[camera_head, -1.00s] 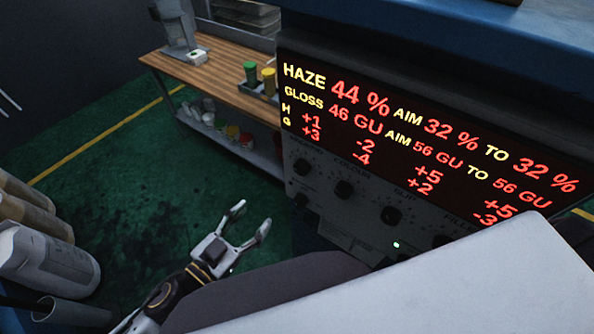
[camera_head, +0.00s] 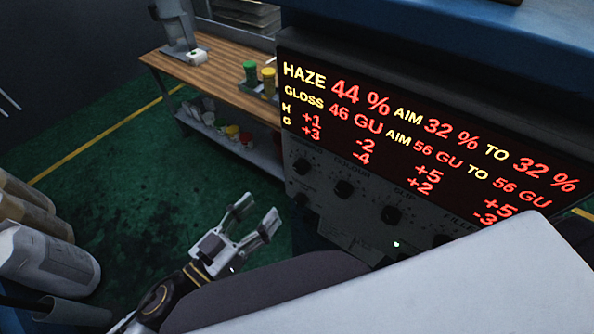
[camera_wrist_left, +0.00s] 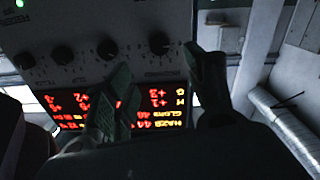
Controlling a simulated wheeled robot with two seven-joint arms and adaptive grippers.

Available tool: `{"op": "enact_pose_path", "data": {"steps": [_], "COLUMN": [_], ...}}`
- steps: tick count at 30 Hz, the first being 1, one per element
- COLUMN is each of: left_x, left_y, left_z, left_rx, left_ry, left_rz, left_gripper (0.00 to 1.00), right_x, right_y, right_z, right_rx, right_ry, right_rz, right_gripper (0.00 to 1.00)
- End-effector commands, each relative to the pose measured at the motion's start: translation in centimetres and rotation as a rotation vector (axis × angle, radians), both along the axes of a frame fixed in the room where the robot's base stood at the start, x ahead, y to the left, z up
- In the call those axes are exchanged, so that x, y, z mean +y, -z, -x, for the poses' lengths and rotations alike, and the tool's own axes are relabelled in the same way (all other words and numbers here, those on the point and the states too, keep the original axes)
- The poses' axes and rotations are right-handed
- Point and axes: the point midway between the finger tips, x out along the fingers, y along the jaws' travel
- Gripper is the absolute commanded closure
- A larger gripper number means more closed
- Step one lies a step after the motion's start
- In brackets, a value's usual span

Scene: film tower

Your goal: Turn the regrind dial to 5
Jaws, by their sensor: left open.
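The control panel below the red display carries a row of black dials. The leftmost dial (camera_head: 302,166), the second dial (camera_head: 344,188) and the third dial (camera_head: 391,215) show in the head view. The words COLOUR, SLIP and FILLER are partly legible; I cannot read a regrind label. My left gripper (camera_head: 256,211) is open and empty, left of and below the panel, apart from it. In the left wrist view the panel is upside down; the end dial (camera_wrist_left: 159,43) lies ahead, between the directions of the open fingers (camera_wrist_left: 160,66). My right gripper is not in view.
The red display (camera_head: 420,150) reads haze 44 % and gloss 46 GU. A wooden bench (camera_head: 225,85) with green and yellow jars stands behind. Pale rolls (camera_head: 45,255) stand at the left. A large pale surface covers the lower right. Green floor lies open around the gripper.

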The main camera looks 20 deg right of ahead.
Motion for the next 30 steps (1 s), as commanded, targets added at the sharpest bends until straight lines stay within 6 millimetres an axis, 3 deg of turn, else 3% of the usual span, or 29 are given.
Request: {"op": "enact_pose_path", "data": {"steps": [30], "left_x": [-1.7], "left_y": [0.0], "left_z": [-1.3], "left_rx": [-0.003], "left_ry": [-0.001], "left_rz": [0.003], "left_gripper": [0.45], "right_x": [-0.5], "right_y": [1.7], "right_z": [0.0], "right_rx": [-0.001], "right_ry": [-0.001], "right_rz": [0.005], "right_gripper": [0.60]}}
